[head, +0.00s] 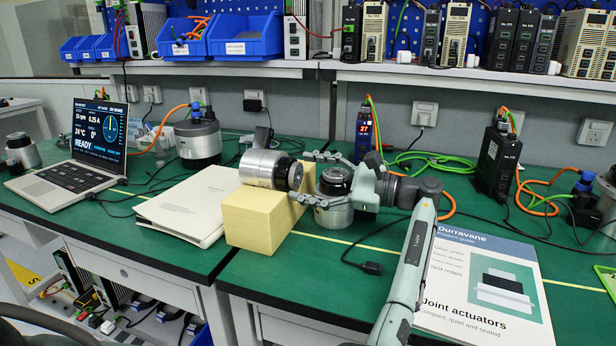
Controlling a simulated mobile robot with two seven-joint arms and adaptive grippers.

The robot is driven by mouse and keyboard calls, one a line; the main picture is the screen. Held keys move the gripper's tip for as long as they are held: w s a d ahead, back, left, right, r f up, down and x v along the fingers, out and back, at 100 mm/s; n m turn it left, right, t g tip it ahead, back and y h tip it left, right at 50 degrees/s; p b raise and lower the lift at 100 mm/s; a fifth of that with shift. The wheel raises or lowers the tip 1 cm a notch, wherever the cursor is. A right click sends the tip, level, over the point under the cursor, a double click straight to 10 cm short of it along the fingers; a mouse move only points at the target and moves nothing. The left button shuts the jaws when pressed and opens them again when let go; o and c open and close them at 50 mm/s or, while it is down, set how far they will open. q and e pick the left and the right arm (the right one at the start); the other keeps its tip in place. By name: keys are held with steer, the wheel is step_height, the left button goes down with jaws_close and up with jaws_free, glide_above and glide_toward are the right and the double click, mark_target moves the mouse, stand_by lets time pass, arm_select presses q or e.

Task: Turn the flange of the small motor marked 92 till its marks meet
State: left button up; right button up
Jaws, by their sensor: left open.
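A small silver motor (334,217) with a black top flange (336,179) stands upright on the green bench. My left gripper (303,177) reaches in from the right with its fingers spread on either side of this motor near its top. I cannot tell whether the fingers touch it. Another silver motor (262,168) lies on its side on a yellow block (262,222), its dark end facing right. A larger motor (198,141) with a blue connector stands behind, near the laptop. I cannot read the number 92 or any alignment marks on these motors. My right gripper is not in view.
A laptop (70,180) reading "READY" and a white binder (188,205) lie left. A Durravane booklet (490,290) lies right, below a black drive box (497,163). Green and orange cables cross the back. A black cable lies in front of the upright motor.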

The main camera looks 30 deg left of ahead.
arm_select(q)
steer(key=shift+c, duration=0.6)
steer(key=c, duration=1)
steer(key=shift+c, duration=0.2)
steer(key=n+b, duration=0.2)
steer(key=n, duration=0.3)
steer(key=shift+f+b, duration=0.1)
steer(key=shift+b, duration=0.2)
steer(key=shift+s+n, duration=0.1)
steer(key=shift+n, duration=0.2)
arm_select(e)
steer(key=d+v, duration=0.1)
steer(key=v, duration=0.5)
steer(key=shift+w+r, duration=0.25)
arm_select(q)
steer(key=o, duration=1.2)
steer(key=shift+c, duration=0.2)
